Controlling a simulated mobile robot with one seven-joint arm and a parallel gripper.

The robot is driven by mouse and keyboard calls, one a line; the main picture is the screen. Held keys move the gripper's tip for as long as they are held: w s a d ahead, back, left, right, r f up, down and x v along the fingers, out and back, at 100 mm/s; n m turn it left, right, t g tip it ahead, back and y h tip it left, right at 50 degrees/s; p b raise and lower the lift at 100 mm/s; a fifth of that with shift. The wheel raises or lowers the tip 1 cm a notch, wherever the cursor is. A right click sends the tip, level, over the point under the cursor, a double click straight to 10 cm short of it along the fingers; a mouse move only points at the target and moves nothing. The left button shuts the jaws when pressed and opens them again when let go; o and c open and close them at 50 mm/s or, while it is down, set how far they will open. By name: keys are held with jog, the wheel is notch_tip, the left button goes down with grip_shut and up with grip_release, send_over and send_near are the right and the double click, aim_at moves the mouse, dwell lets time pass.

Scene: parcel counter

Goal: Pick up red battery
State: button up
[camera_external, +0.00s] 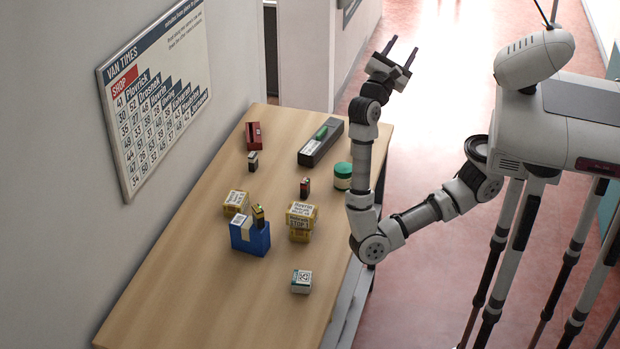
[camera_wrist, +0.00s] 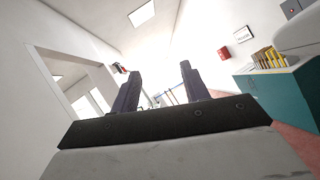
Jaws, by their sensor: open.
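A small upright block with red and dark faces (camera_external: 305,187), which looks like the red battery, stands on the wooden counter (camera_external: 190,290) in the external view. It is left of a green-lidded jar and behind a yellow stack. My gripper (camera_external: 403,45) is raised high above the counter's far right end, well away from the battery, with its fingers pointing up. The fingers are apart and empty. They also show in the wrist view (camera_wrist: 160,72), which does not show the battery.
Around the battery are the jar (camera_external: 343,170), yellow stacked boxes (camera_external: 300,222), a black tray (camera_external: 313,151) with a green item, and a similar dark battery (camera_external: 253,161). A blue box (camera_external: 249,238) holds a yellow-topped battery (camera_external: 258,214). The counter's near left is bare.

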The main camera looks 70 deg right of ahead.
jog(key=w+d+f+n+t+y+b, duration=0.1)
jog(key=w+d+f+n+t+y, duration=0.15)
jog(key=w+d+f+y, duration=0.4)
jog(key=w+d+f+n+t+y+b, duration=0.1)
jog(key=w+d+f+t+y+b, duration=0.2)
jog(key=w+d+f, duration=0.65)
jog(key=n+t+y, duration=0.2)
jog(key=n+y, duration=0.3)
jog(key=y, duration=0.8)
send_over(305, 180)
notch_tip(305, 180, down, 24)
jog(key=shift+f+b, duration=0.2)
jog(key=shift+b, duration=0.25)
jog(key=shift+f+p, duration=0.7)
jog(key=shift+f, duration=2.5)
grip_shut()
